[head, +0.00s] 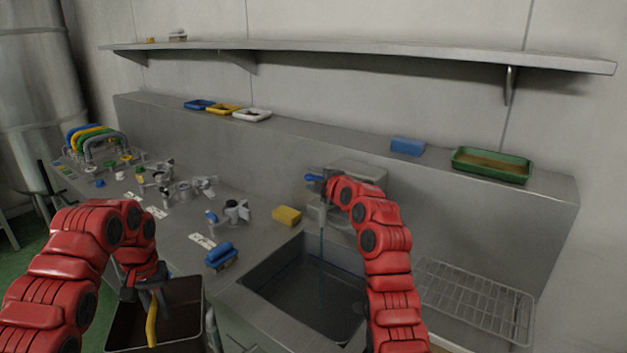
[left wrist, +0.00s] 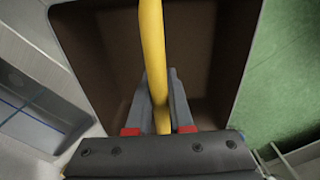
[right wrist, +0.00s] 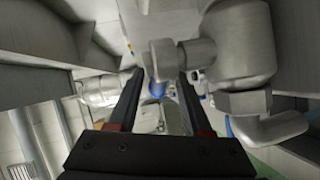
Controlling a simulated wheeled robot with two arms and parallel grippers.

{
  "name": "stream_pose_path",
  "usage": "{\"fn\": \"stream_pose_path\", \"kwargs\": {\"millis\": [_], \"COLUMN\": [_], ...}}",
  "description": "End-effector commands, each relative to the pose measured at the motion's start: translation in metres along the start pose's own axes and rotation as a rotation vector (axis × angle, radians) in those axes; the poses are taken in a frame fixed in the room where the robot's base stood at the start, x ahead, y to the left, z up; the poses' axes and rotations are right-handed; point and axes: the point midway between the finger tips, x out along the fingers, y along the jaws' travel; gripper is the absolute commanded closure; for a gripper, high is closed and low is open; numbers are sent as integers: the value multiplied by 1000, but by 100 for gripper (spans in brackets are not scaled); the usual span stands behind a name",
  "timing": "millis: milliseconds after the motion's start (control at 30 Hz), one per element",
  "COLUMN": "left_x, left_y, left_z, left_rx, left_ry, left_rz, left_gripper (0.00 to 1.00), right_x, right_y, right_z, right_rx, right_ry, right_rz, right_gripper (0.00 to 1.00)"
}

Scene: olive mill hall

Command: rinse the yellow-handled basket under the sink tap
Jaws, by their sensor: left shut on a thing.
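The basket (head: 201,300) is an open box with a dark brown inside and a grey rim, in front of the counter at the lower left. Its yellow handle (head: 152,325) is clamped in my left gripper (head: 151,284); the left wrist view shows the yellow bar (left wrist: 151,50) between the fingers. The sink (head: 290,285) is right of the basket. A thin blue stream (head: 321,260) falls from the tap (head: 322,213) into it. My right gripper (head: 326,183) is at the tap's top, its fingers apart; the right wrist view shows grey tap metal (right wrist: 235,50) close beside them.
A yellow sponge (head: 287,215) and a blue-handled brush (head: 221,256) lie left of the sink. A wire rack (head: 475,298) is at the right. Metal fittings (head: 185,190) and coloured handles (head: 95,140) crowd the counter's left. Trays (head: 492,165) stand on the ledge.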

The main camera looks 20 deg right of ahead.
Motion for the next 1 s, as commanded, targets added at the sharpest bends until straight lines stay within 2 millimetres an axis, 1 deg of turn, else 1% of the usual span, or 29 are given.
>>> {"fn": "stream_pose_path", "kwargs": {"millis": [200, 367, 467, 800, 1000], "left_x": [0, 3, 6, 15, 19], "left_y": [0, 0, 0, 0, 0], "left_z": [0, 0, 0, 0, 0], "left_rx": [0, 0, 0, 0, 0], "left_ry": [1, 1, 1, 1, 1], "left_rz": [0, 0, 0, 0, 0], "left_gripper": [100, 100, 100, 100, 100], "right_x": [-2, -14, -26, -82, -108], "right_y": [1, 2, 0, 0, 0], "right_z": [0, 1, 1, 1, 1], "right_rx": [0, -1, -1, -1, 0], "right_ry": [0, 0, -1, -1, -1], "right_rz": [3, 8, 5, 6, 4], "right_gripper": [51, 51, 51, 51, 51]}}
